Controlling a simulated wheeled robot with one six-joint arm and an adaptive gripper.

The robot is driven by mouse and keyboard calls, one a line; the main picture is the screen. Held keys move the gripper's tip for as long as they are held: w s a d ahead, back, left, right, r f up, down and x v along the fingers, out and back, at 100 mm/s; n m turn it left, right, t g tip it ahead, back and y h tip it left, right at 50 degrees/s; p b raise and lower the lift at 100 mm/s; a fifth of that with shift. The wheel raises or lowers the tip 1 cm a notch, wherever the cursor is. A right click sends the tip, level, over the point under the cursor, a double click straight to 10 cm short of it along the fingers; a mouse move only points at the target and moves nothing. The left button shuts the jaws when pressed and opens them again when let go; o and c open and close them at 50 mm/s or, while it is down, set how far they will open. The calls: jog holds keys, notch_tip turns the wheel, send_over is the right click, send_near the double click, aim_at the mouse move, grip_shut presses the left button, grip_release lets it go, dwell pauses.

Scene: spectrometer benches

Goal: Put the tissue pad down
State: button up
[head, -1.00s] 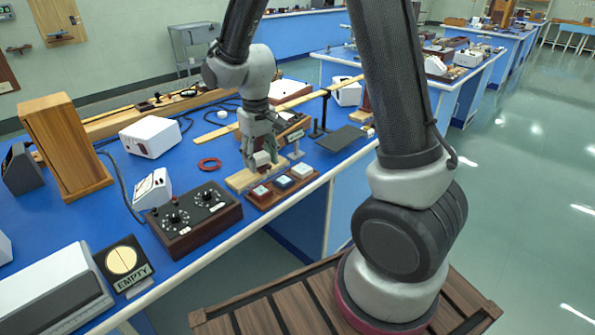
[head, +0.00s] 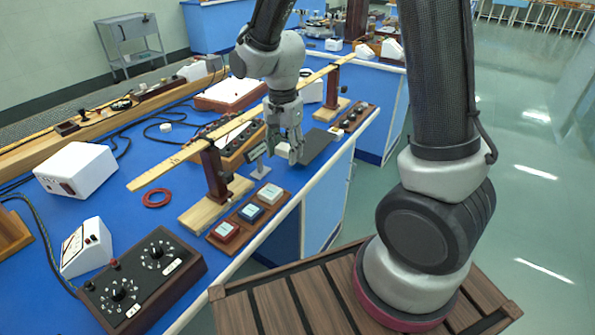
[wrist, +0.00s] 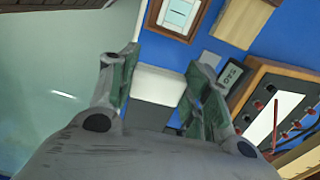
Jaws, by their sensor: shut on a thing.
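My gripper (head: 290,148) is shut on the tissue pad, a small white block (wrist: 158,84) that sits between the fingers in the wrist view. In the head view the white pad (head: 283,149) shows beside the fingers, partly hidden by them. My gripper is over the bench by the near end of a flat dark grey mat (head: 318,146). In the wrist view a grey surface (wrist: 150,115) shows just below the pad. I cannot tell whether the pad touches anything beneath it.
A wooden tray (head: 212,238) with red, blue and pale blocks lies left of my gripper near the bench edge. A box with knobs (head: 352,117) lies beyond the mat.

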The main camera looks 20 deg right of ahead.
send_over(287, 184)
jog(key=shift+m, duration=0.3)
notch_tip(287, 184, down, 5)
jog(key=shift+f, duration=2.5)
jog(key=shift+f, duration=0.2)
jog(key=shift+s+f, duration=0.2)
jog(key=shift+f, duration=0.15)
jog(key=shift+c, duration=0.6)
jog(key=o, duration=1.1)
jog(key=shift+f, duration=0.1)
jog(key=shift+o, duration=0.4)
jog(key=shift+w, duration=0.15)
